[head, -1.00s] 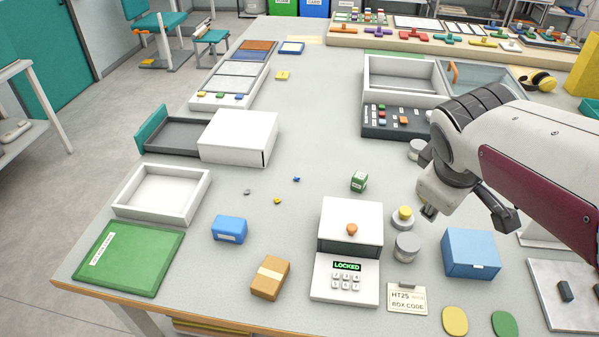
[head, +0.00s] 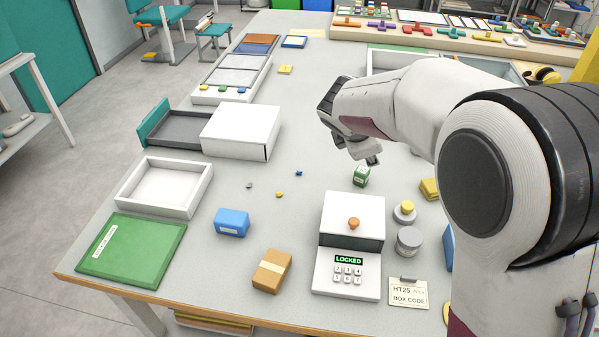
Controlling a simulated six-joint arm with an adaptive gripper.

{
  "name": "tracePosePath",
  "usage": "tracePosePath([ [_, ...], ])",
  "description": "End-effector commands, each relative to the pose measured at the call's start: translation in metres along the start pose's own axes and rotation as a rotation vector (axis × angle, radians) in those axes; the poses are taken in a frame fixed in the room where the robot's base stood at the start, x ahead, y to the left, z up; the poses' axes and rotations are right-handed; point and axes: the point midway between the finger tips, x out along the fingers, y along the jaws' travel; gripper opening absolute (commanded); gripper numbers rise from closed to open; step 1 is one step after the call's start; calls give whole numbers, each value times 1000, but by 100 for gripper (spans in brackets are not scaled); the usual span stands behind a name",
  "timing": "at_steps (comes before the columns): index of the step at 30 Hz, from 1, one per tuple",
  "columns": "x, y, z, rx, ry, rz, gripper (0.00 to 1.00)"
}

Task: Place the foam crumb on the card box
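Three small crumbs lie on the grey table: a grey one (head: 249,185), a yellow one (head: 280,195) and a blue one (head: 298,173). They are too small to tell which is foam. A brown card box (head: 272,271) with a pale tape strip stands near the front edge, closed on top and with nothing on it. My gripper (head: 372,160) is above the table, behind and over the green cube, to the right of the crumbs. Its fingers are small and partly hidden, so their opening is unclear. I see nothing held in it.
A green cube (head: 361,176) is just below my gripper. A white keypad box (head: 346,272) marked LOCKED stands right of the card box, and a blue box (head: 231,223) to its left. A white tray (head: 152,215) stands farther left. The table around the crumbs is clear.

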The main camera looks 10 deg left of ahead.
Motion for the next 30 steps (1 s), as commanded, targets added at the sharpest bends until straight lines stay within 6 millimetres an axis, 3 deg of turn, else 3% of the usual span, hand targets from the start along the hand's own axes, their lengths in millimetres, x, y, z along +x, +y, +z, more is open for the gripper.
tracePosePath([
  [15, 83, 47, -113, -552, -5, 92, 35],
  [24, 127, 56, -188, -864, -9, 152, 35],
  [30, 144, 56, -221, -1001, -13, 182, 35],
])
